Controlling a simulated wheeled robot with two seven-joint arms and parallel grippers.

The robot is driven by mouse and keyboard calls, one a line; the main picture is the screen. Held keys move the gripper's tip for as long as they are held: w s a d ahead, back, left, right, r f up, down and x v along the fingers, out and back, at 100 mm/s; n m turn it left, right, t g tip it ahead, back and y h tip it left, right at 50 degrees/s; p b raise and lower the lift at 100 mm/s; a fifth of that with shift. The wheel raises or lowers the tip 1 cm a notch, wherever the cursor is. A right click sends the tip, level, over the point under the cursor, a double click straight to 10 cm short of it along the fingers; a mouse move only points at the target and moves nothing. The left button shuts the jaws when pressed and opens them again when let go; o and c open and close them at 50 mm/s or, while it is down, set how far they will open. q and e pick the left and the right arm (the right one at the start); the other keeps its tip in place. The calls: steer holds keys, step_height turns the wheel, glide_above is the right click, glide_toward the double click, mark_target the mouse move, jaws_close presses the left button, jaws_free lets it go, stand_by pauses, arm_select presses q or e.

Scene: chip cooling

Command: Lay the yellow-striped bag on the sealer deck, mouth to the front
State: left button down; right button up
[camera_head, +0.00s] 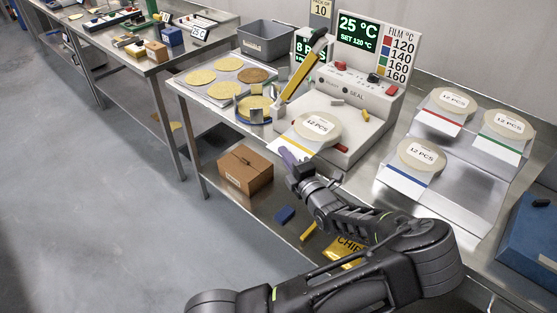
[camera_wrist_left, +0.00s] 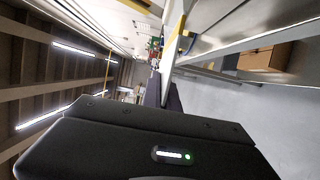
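The yellow-striped bag (camera_head: 318,124), a round chip pack labelled "12 PCS", lies at the front left of the sealer (camera_head: 355,100). Its yellow stripe (camera_head: 297,146) faces the table's front edge. My left gripper (camera_head: 289,157) is just in front of the striped edge, by the table edge. The sealer's yellow-marked arm (camera_head: 303,68) is raised. My right gripper is not in view.
Red, green and blue-striped bags lie on the sloped rack (camera_head: 465,180) at right. A tray of chips (camera_head: 222,79) and a grey bin (camera_head: 266,40) stand left of the sealer. A cardboard box (camera_head: 245,172) sits on the lower shelf. The floor at left is clear.

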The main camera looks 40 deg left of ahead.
mark_target(312, 137)
arm_select(q)
steer(key=w+b, duration=0.1)
steer(key=w, duration=0.3)
steer(key=w+b, duration=0.1)
steer(key=w, duration=0.3)
steer(key=w+b, duration=0.1)
steer(key=w, duration=0.3)
steer(key=shift+w+a+f, duration=0.15)
steer(key=shift+w+f, duration=0.1)
steer(key=shift+w, duration=0.1)
steer(key=shift+w+f+b, duration=0.15)
steer(key=shift+f+b, duration=0.15)
steer(key=shift+f, duration=0.45)
steer(key=c, duration=1.6)
jaws_free()
steer(key=shift+o, duration=0.2)
steer(key=shift+f, duration=0.1)
steer(key=b+v, duration=0.2)
steer(key=v, duration=0.6)
